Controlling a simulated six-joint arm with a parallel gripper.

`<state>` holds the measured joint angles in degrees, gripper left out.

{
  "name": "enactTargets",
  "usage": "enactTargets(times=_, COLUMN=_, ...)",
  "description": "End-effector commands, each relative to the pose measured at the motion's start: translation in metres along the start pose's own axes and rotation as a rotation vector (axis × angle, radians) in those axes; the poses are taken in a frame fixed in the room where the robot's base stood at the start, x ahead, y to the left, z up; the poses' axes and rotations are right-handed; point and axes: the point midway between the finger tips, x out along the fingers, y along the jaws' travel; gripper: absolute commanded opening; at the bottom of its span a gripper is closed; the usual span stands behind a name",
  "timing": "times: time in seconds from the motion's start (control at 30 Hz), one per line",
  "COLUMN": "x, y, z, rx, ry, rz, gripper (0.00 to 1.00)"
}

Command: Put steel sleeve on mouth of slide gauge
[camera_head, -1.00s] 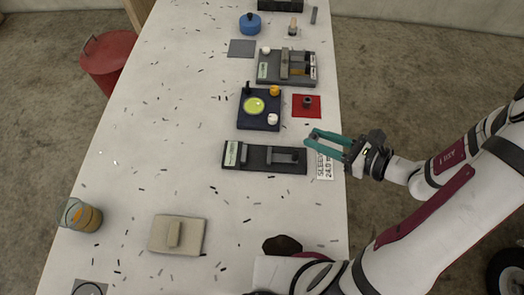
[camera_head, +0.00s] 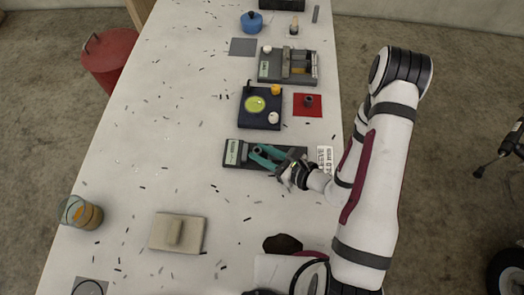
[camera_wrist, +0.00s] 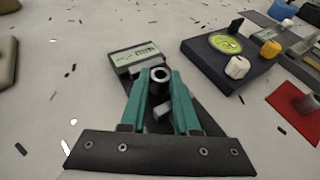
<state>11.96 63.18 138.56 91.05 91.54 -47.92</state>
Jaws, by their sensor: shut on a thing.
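My gripper (camera_head: 258,156) is over the slide gauge (camera_head: 231,160), a long dark base with a pale display at its left end. In the wrist view its teal fingers (camera_wrist: 161,84) are shut on the steel sleeve (camera_wrist: 159,75), a short grey ring with a dark hole facing up. The sleeve looks upright. The gauge (camera_wrist: 128,58) lies under the fingers, its display beyond the sleeve. A grey block of the gauge (camera_wrist: 163,111) shows between the fingers, on the near side of the sleeve. I cannot tell whether the sleeve touches the gauge.
A printed card (camera_head: 325,158) lies right of the gauge. A beige block (camera_head: 160,235) and glass (camera_head: 80,214) stand in front left.

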Motion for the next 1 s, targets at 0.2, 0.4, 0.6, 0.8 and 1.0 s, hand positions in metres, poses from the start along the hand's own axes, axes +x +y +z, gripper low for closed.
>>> enactTargets(times=0.2, x=0.001, y=0.000, z=-0.003, rx=0.001, ry=0.000, rz=0.000, gripper=0.40)
enactTargets(times=0.4, x=0.001, y=0.000, z=-0.003, rx=0.000, ry=0.000, rz=0.000, gripper=0.42)
enactTargets(times=0.6, x=-0.006, y=-0.002, z=0.000, rx=0.002, ry=0.000, rz=-0.003, gripper=0.42)
enactTargets(times=0.8, x=-0.049, y=-0.003, z=0.001, rx=0.003, ry=-0.001, rz=-0.009, gripper=0.42)
enactTargets(times=1.0, x=-0.098, y=-0.002, z=0.001, rx=0.000, ry=-0.001, rz=-0.009, gripper=0.42)
